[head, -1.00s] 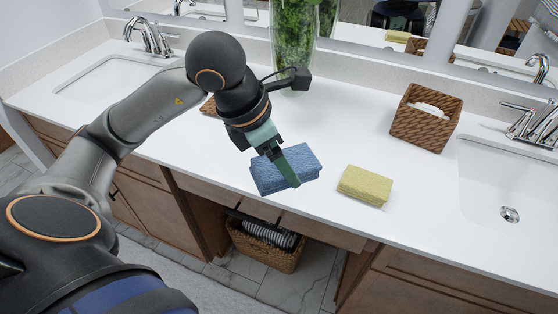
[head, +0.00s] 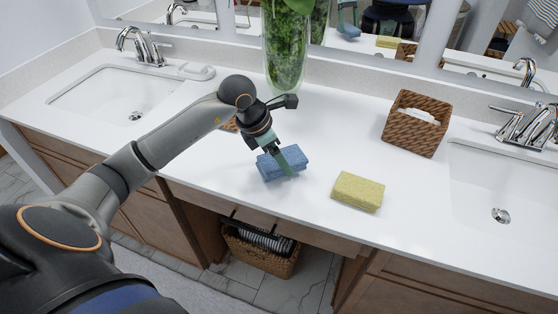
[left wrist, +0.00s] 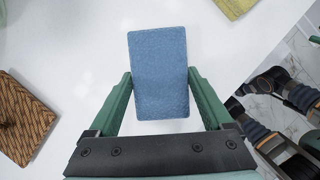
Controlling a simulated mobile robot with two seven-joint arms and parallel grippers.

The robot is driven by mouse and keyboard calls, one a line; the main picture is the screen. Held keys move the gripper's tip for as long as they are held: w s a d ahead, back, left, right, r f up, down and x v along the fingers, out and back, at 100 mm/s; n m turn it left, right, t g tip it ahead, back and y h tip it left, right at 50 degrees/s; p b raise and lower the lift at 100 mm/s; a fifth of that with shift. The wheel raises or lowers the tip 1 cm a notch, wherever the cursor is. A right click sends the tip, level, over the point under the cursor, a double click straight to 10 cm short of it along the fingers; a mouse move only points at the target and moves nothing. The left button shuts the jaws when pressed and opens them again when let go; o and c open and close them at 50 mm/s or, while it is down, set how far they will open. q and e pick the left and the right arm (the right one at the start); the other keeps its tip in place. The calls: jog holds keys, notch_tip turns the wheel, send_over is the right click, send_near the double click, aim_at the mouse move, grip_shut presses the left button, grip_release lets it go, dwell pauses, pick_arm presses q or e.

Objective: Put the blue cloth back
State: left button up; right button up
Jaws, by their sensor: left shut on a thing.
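The blue cloth (head: 283,165) is a thick folded block over the counter's middle, left of the yellow cloth. In the left wrist view the blue cloth (left wrist: 158,72) sits between the two green fingers of the left gripper (left wrist: 160,95). Whether the cloth touches the counter cannot be told. My right gripper is not in view.
A yellow folded cloth (head: 358,192) lies near the counter's front edge. A wicker tissue box (head: 416,124) stands at the right, before a sink (head: 500,185). A glass vase with greenery (head: 286,50) stands at the back. The white counter (head: 335,135) between them is clear.

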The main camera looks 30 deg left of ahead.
pick_arm(q)
jog(key=shift+f, duration=1)
jog(key=shift+f, duration=0.25)
jog(key=o, duration=1.1)
jog(key=shift+r, duration=0.1)
jog(key=shift+r, duration=0.35)
jog(key=v, duration=1.1)
jog(key=shift+s+a+r, duration=0.1)
jog(key=shift+s+r, duration=0.1)
jog(key=shift+r, duration=0.15)
